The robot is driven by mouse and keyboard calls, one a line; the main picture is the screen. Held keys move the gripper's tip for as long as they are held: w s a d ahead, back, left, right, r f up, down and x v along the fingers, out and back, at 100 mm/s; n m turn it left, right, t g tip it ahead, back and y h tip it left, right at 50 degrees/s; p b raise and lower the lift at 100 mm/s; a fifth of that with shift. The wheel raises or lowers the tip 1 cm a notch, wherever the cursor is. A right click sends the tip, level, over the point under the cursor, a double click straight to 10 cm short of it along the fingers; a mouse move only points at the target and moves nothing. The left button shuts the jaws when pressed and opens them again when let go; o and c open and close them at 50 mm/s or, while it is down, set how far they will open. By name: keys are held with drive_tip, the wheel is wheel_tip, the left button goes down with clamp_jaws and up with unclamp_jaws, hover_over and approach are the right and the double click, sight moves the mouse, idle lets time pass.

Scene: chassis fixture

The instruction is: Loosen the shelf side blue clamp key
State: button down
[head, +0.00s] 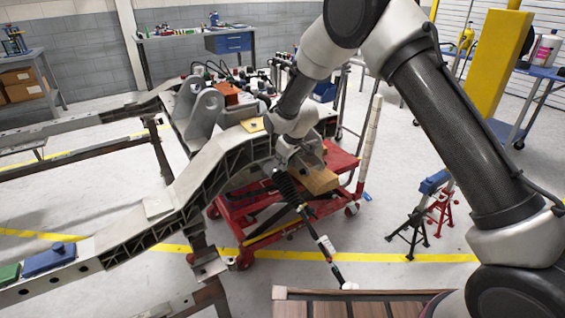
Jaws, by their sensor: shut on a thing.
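My gripper (300,156) is at the right side of the grey chassis frame (183,188), just above a tan block (319,181). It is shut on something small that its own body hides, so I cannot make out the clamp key. A blue clamp-like block (48,259) sits on the near left end of the chassis rail, beside a green one (9,272). Another blue piece (434,182) tops a small stand on the right. Both blue pieces are well apart from my gripper.
A red cart (263,228) stands under the chassis. A yellow post (499,62) and a shelf bench (548,72) are at the right. A wooden-topped surface (350,308) is in front.

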drive_tip(key=n, duration=0.6)
drive_tip(key=shift+n, duration=0.3)
drive_tip(key=n, duration=0.6)
idle(0.4)
drive_tip(key=c, duration=1.6)
unclamp_jaws()
drive_tip(key=shift+c, duration=0.2)
drive_tip(key=shift+r, duration=0.1)
drive_tip(key=v, duration=1.2)
